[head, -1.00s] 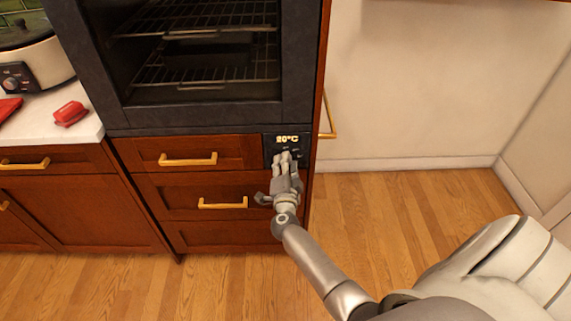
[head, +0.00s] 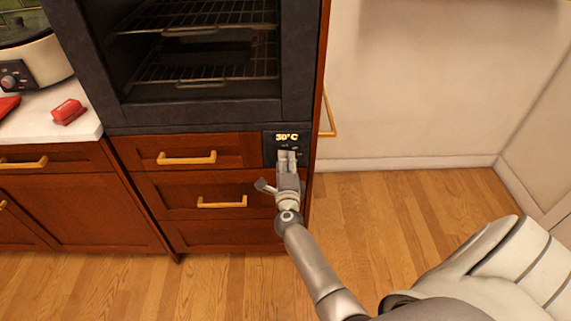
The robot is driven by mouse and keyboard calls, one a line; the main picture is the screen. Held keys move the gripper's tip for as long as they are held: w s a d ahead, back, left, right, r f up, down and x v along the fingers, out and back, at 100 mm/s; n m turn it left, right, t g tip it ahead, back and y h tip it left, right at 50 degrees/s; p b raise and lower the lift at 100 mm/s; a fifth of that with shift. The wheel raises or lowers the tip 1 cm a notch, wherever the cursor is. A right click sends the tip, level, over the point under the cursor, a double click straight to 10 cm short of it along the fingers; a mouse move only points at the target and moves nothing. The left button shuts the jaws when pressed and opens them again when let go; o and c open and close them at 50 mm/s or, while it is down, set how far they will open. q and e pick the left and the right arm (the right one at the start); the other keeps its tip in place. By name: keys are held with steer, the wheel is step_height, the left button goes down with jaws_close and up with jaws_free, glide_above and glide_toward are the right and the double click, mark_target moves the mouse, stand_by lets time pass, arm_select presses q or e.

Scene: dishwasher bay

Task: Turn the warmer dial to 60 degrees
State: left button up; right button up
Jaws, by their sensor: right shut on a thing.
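The warmer (head: 205,112) is a dark cabinet with wire racks, set above wooden drawers. Its small black control panel (head: 269,147) is at the lower right, with a lit display (head: 286,137) that appears to read 30°C. My right gripper (head: 286,157) is at the panel just below the display, its fingers shut on the dial. The dial itself is hidden behind the fingers. My left gripper is not in view.
Drawers with gold handles (head: 187,159) are left of the panel. A white counter (head: 45,128) at left holds a red object (head: 69,111) and a slow cooker (head: 35,62). Open wooden floor (head: 390,215) lies to the right.

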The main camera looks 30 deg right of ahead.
steer(key=shift+f, duration=0.1)
stand_by(0.4)
steer(key=o, duration=1.1)
steer(key=shift+c, duration=0.2)
steer(key=v, duration=0.8)
steer(key=shift+s+a, duration=0.1)
steer(key=shift+f, duration=0.1)
